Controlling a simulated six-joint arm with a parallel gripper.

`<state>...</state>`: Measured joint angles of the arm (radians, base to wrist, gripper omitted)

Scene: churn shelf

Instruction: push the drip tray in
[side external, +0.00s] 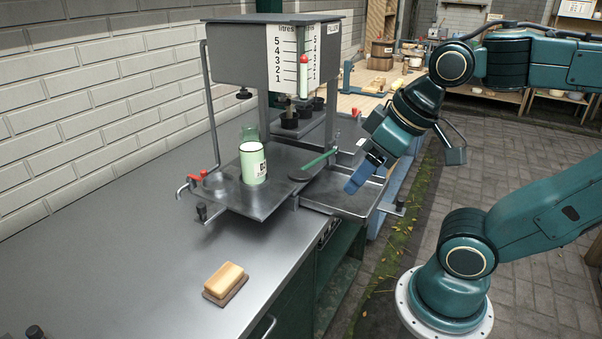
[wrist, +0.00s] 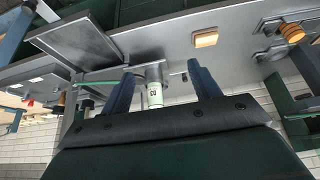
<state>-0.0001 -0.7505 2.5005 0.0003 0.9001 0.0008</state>
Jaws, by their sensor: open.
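The drip tray (side external: 342,196) is a shallow grey metal tray, sticking out to the right from the filler stand in the side external view. In the wrist view the tray (wrist: 75,42) appears upper left as a flat rectangle with a rim. My gripper (side external: 359,180) is open, its blue fingers pointing down over the tray's right part. I cannot tell whether the fingertips touch it. In the wrist view both fingers of my gripper (wrist: 160,70) stand apart with nothing held between them.
The filler tank (side external: 240,55) with a litres scale stands above. A pale green can (side external: 253,163) stands on the platform left of the tray, with a green-handled dark disc (side external: 302,176) beside it. A yellow block (side external: 226,280) lies on the bench's clear front part.

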